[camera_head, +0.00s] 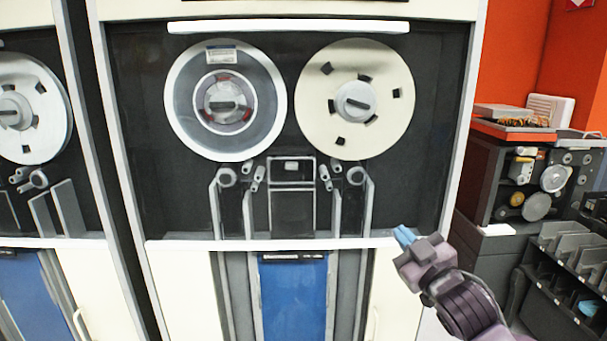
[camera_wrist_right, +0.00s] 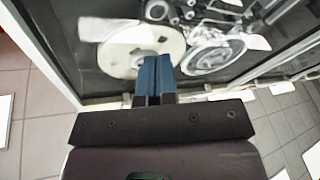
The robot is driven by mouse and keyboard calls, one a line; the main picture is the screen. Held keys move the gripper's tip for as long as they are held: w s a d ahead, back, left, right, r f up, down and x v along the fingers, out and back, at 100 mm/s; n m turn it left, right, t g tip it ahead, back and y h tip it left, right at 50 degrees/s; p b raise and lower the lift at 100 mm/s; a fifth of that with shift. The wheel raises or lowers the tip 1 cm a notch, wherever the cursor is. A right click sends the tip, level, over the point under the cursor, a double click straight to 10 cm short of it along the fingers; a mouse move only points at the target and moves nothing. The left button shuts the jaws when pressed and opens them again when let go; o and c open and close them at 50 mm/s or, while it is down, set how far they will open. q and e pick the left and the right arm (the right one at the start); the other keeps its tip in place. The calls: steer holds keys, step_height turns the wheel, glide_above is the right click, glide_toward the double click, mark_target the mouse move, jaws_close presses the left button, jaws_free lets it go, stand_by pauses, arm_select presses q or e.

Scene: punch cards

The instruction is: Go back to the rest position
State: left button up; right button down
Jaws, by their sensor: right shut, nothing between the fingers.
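My right gripper (camera_head: 404,237) comes in from the lower right of the head view, in front of the tape cabinet's lower right part. Its blue fingertips are together and hold nothing. In the right wrist view the shut blue fingers (camera_wrist_right: 155,78) point toward the cabinet's reels. The tape cabinet (camera_head: 455,150) has a grey reel (camera_head: 182,95) on the left and a cream reel (camera_head: 318,88) on the right. The gripper appears apart from the cabinet. My left gripper is in neither view.
A second tape cabinet with a white reel (camera_head: 55,110) stands at the left. At the right are a dark machine (camera_head: 487,180) with small reels and a black rack (camera_head: 550,290) with slots. Tiled floor (camera_wrist_right: 40,130) shows in the right wrist view.

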steer(key=s+d+f+m+g+h, duration=0.1)
steer(key=s+d+f+m+h, duration=0.15)
steer(key=f, duration=0.45)
steer(key=s+d+f+m+g+h, duration=0.1)
steer(key=s+f, duration=0.3)
steer(key=f, duration=0.4)
steer(key=s+d+f+m+g+h, duration=0.1)
steer(key=s+d+f+m, duration=0.15)
steer(key=f, duration=0.45)
steer(key=s+d+f+m+g+h, duration=0.2)
steer(key=s+f+g, duration=0.2)
steer(key=s+f, duration=1.1)
steer(key=s, duration=0.4)
steer(key=shift+s+d+f+m+g+h, duration=0.15)
steer(key=shift+d+f+m+g+h, duration=0.15)
steer(key=shift+d+h, duration=0.1)
